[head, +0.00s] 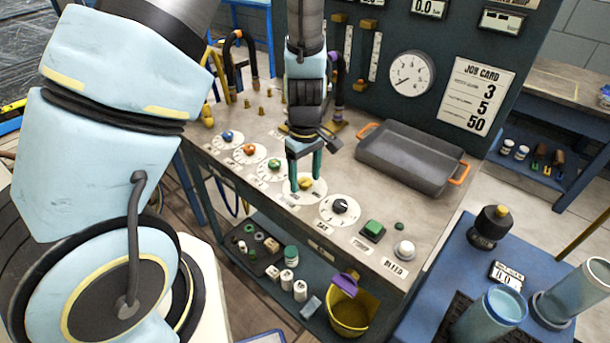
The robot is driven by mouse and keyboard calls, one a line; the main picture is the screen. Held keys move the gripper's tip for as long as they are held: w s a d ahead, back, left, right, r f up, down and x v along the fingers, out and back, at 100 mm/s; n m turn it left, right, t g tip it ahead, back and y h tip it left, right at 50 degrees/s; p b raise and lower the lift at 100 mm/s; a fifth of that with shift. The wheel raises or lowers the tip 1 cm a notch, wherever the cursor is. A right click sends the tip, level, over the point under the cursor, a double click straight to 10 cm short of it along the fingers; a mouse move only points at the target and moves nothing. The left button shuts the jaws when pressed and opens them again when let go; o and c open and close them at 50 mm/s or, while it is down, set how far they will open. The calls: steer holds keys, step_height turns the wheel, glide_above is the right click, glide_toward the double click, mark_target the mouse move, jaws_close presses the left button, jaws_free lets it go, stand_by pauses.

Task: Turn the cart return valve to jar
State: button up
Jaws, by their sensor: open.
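A row of small valve knobs on white dials runs along the front of the grey bench top (400,228): a blue knob (227,136), an orange knob (249,149), a green knob (274,164) and a yellow knob (305,185). Their small labels are too blurred to read, so I cannot tell by label which is the cart return valve. My gripper (305,178) points down at the yellow knob, its teal fingers open on either side of it. I cannot tell whether they touch it. The fingers partly cover its dial.
Right of the yellow knob are a black knob (340,205), a green button (373,230) and a white button (404,249). A grey tray (410,155) with orange handles sits behind. A blue cart (455,262) with clear jars (498,308) stands at the right.

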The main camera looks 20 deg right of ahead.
jaws_close()
stand_by(0.4)
steer(key=shift+m, duration=0.4)
steer(key=m+b, duration=0.1)
steer(key=m, duration=0.3)
steer(key=m+b, duration=0.1)
steer(key=m, duration=0.3)
steer(key=shift+m, duration=0.3)
steer(key=m, duration=0.4)
steer(key=shift+b, duration=0.35)
steer(key=m, duration=0.4)
steer(key=shift+m, duration=0.4)
